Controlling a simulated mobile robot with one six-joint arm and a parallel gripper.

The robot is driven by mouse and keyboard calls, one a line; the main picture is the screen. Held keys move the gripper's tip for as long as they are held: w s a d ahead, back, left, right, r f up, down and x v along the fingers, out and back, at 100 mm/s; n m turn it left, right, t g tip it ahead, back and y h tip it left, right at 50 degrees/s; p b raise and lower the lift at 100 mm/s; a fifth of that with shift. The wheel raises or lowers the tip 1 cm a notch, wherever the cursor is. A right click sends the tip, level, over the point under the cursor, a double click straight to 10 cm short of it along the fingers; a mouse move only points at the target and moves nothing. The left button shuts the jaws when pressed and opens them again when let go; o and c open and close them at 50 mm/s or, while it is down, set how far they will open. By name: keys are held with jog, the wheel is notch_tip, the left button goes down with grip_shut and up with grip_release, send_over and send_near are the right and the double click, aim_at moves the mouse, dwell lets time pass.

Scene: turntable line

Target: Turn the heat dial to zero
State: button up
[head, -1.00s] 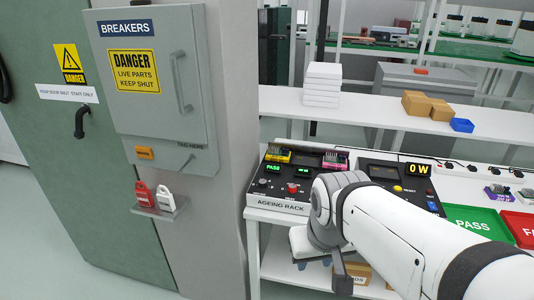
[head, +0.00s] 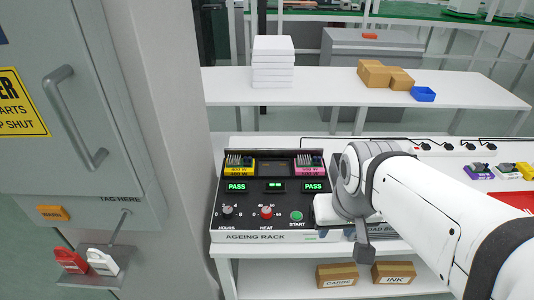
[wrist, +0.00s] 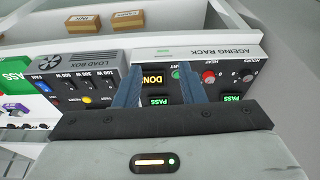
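The heat dial (head: 266,212) is a red knob above the word HEAT on the front panel of the black ageing rack (head: 262,238). It sits between the black hours dial (head: 228,211) and the green start button (head: 296,216). Its pointer is too small to read. In the wrist view the heat dial (wrist: 208,76) lies just right of my right finger, apart from it. My gripper (wrist: 160,70) is open and empty, its fingers over the rack's start-button side.
The load box (wrist: 82,68) stands beside the rack, mostly hidden by my arm in the head view. Breaker cabinet (head: 75,110) and pillar stand left. Cartons (head: 337,275) lie on the shelf below.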

jog(key=shift+d, duration=0.1)
jog(key=shift+o, duration=0.3)
jog(key=shift+s+r, duration=0.1)
jog(key=shift+s, duration=0.1)
jog(key=shift+o, duration=0.7)
jog(key=shift+w, duration=0.2)
jog(key=shift+o, duration=0.7)
jog(key=w, duration=0.1)
jog(key=w+m+b, duration=0.1)
jog(key=w, duration=0.1)
jog(key=shift+f, duration=0.35)
jog(key=m+g+b, duration=0.2)
jog(key=m+b, duration=0.3)
jog(key=m, duration=0.2)
send_near(267, 210)
jog(key=shift+s+d+f, duration=0.1)
jog(key=shift+d+f, duration=0.15)
jog(key=shift+d, duration=0.2)
jog(key=shift+m, duration=0.4)
jog(key=f, duration=0.4)
jog(key=a+f, duration=0.1)
jog(key=f, duration=0.2)
jog(key=shift+w+f, duration=0.1)
jog(key=shift+w, duration=0.3)
jog(key=shift+f, duration=0.5)
